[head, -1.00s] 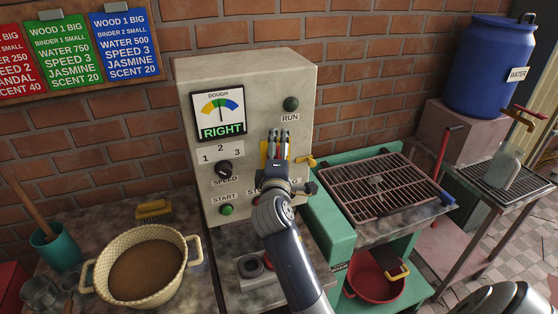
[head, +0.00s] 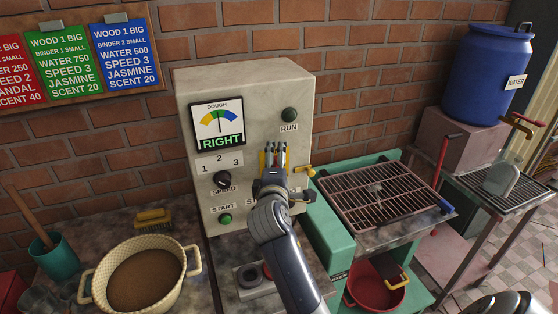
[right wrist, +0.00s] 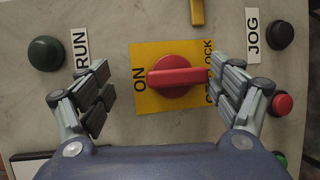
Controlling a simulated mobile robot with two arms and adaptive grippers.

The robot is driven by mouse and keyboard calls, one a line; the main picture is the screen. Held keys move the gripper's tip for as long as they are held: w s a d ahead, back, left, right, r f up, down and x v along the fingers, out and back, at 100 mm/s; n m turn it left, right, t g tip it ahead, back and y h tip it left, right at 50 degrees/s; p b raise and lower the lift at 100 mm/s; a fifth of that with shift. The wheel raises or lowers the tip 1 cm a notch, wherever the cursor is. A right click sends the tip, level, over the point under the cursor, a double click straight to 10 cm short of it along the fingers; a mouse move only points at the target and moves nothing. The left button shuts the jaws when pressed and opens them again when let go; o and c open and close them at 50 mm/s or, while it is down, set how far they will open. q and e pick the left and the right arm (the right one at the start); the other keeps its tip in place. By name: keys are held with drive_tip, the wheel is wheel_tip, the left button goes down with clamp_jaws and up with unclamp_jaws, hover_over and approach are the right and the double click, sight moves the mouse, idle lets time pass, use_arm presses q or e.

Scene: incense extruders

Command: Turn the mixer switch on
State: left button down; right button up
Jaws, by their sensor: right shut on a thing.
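The mixer switch (right wrist: 176,77) is a red rotary handle on a yellow plate (right wrist: 150,102), seen in the right wrist view. Its bar lies along the line between the ON mark and the partly covered OFF/LOCK mark. My right gripper (right wrist: 170,92) has one finger on the ON side and one on the OFF side, shut on the switch. In the head view the right gripper (head: 275,154) is at the pale mixer panel (head: 255,85) and hides most of the switch and plate. My left gripper is not in view.
A green RUN button (right wrist: 46,54), dark JOG button (right wrist: 280,31) and red button (right wrist: 283,104) sit close to the fingers. A yellow handle (head: 305,171) juts out at the panel's right. A basin (head: 140,280) stands left and a grill rack (head: 380,192) right.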

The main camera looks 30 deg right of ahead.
drive_tip(key=shift+s+a+r+t, duration=0.2)
drive_tip(key=shift+a+r, duration=0.1)
drive_tip(key=shift+r, duration=0.2)
drive_tip(key=shift+s+a+r+t, duration=0.1)
drive_tip(key=shift+s+a+r, duration=0.15)
drive_tip(key=shift+r, duration=0.2)
drive_tip(key=f+p+v, duration=0.1)
drive_tip(key=v, duration=0.9)
drive_tip(key=shift+s+a+f, duration=0.25)
drive_tip(key=shift+s, duration=0.1)
drive_tip(key=shift+p, duration=0.35)
